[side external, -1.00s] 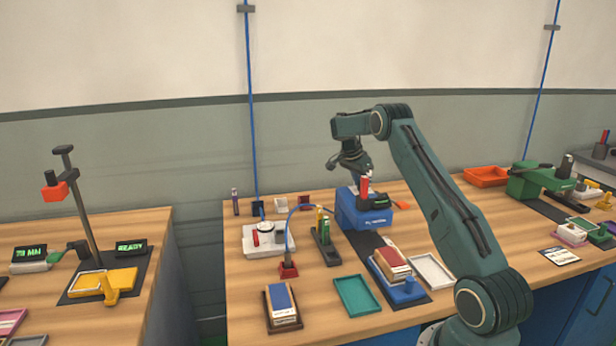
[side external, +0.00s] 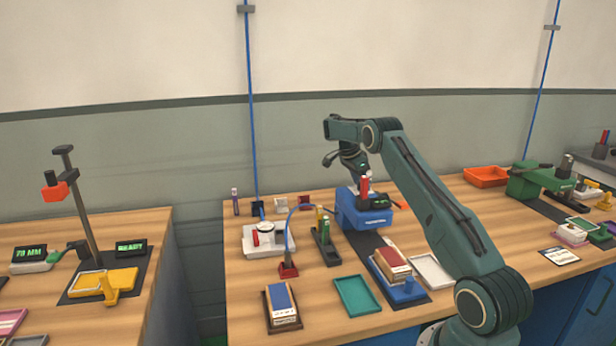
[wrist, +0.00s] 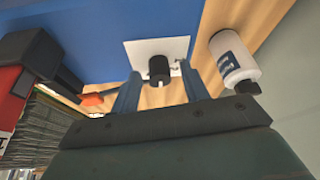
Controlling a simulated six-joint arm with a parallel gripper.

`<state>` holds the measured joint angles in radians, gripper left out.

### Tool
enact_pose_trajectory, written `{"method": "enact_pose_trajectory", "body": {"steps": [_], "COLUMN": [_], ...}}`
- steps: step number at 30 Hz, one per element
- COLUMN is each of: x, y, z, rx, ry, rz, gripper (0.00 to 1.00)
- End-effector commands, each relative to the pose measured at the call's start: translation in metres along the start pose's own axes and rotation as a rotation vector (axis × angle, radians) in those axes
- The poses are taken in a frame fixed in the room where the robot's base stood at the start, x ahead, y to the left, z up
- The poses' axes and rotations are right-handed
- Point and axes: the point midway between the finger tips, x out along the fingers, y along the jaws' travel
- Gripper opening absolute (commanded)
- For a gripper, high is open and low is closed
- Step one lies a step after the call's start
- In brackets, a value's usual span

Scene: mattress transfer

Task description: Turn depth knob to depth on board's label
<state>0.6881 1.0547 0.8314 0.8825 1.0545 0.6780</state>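The depth knob (wrist: 158,69) is a black cylinder on a white plate (wrist: 178,47) on the blue machine's wall (wrist: 95,25) in the wrist view. My gripper (wrist: 160,88) is open, with one blue-grey finger on each side of the knob; I cannot tell whether they touch it. In the side view my gripper (side external: 354,172) is at the far side of the blue machine (side external: 352,212), and its fingertips are partly hidden. The knob is hidden there. A block with a red-brown top (side external: 392,264) and one with a blue top (side external: 281,297) carry labels too small to read.
A white bottle (wrist: 233,58) stands close to the right finger in the wrist view. An orange-tipped tool (wrist: 92,99) is near the left finger. A teal tray (side external: 357,296) and a white tray (side external: 430,271) lie empty at the front. A green machine (side external: 540,183) stands at the right.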

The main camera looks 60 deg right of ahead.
Motion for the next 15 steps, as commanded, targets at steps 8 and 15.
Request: {"method": "enact_pose_trajectory", "body": {"steps": [8,15], "x": [-0.001,-0.010], "y": [0.000,0.000], "z": [0.000,0.000], "rx": [-0.001,0.000], "ry": [0.000,0.000], "rz": [0.000,-0.002], "gripper": [0.45,0.45]}}
